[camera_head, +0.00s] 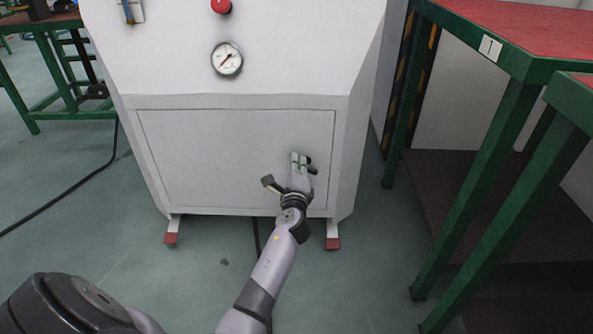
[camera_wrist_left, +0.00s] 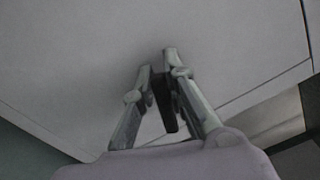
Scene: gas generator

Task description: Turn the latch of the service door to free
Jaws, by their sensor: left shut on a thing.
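The service door (camera_head: 225,160) is a flat pale panel low on the front of the white generator cabinet (camera_head: 290,60). It lies flush in its frame. My left gripper (camera_head: 299,157) is at the right part of the door. In the left wrist view its fingers (camera_wrist_left: 162,85) are shut on a dark, narrow latch (camera_wrist_left: 163,100) that stands against the pale door. In the head view the gripper hides most of the latch, so its exact turn is hard to tell. My right gripper is not in view.
A green-framed table with a red top (camera_head: 535,25) stands close on the right. Another green table frame (camera_head: 55,80) is at the far left. A black cable (camera_head: 75,187) lies on the floor. A round gauge (camera_head: 227,59) and a red button (camera_head: 221,6) are above the door.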

